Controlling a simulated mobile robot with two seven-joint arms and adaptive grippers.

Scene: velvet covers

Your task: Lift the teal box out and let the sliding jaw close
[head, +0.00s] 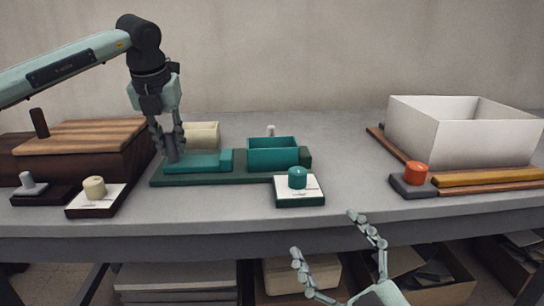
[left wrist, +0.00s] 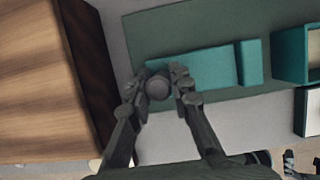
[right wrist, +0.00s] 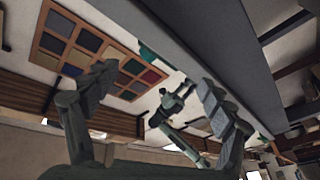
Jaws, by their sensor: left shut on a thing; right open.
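The teal box (head: 273,153) is open-topped and stands on the dark green base (head: 240,181), against a dark green end stop (head: 305,157) on its right. The teal sliding jaw (head: 197,162) lies left of it, its raised end block apart from the box by a narrow gap. The left wrist view shows the jaw (left wrist: 215,68) and part of the box (left wrist: 291,55). My left gripper (head: 171,148) is shut on the jaw's round grey knob (left wrist: 158,87). My right gripper (head: 325,232) is open and empty, in front of the table edge and apart from the box.
A teal knob on a white-topped block (head: 300,197) stands before the base. A cream box (head: 202,134) is behind the jaw. A wooden chest (head: 85,145) is left. A large white bin (head: 440,135) and an orange knob (head: 416,173) are right. Table between is clear.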

